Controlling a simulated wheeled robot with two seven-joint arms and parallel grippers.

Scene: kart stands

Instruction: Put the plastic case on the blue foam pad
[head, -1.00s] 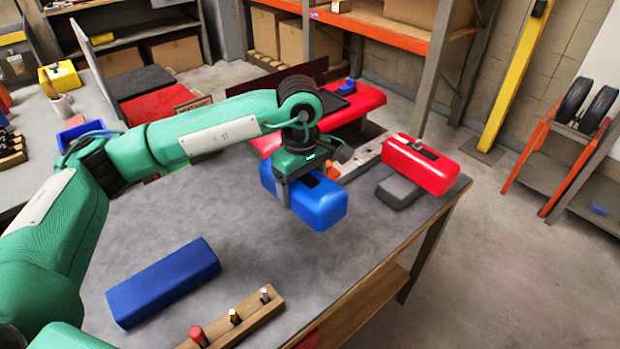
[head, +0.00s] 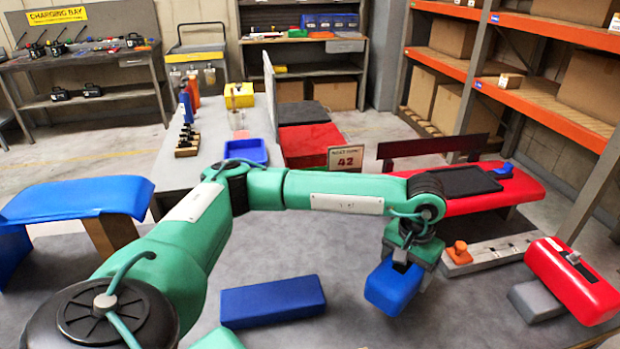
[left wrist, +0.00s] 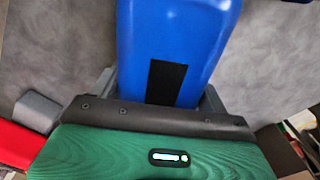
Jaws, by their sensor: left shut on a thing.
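The plastic case (head: 388,290) is a blue, rounded box with a black patch on top. My left gripper (head: 404,264) is shut on it and appears to hold it above the grey tabletop. In the left wrist view the case (left wrist: 170,38) lies between the fingers, with the black patch by the palm. The blue foam pad (head: 272,302) is a flat, darker blue block on the table, left of the case and apart from it. Its top looks bare. My right gripper is not in view.
A red case (head: 570,278) rests on a grey block (head: 535,300) at the right. A rail with an orange piece (head: 458,252) lies behind it. A red padded bench (head: 500,188) stands at the back and a blue curved panel (head: 75,200) at the left. Tabletop around the pad is clear.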

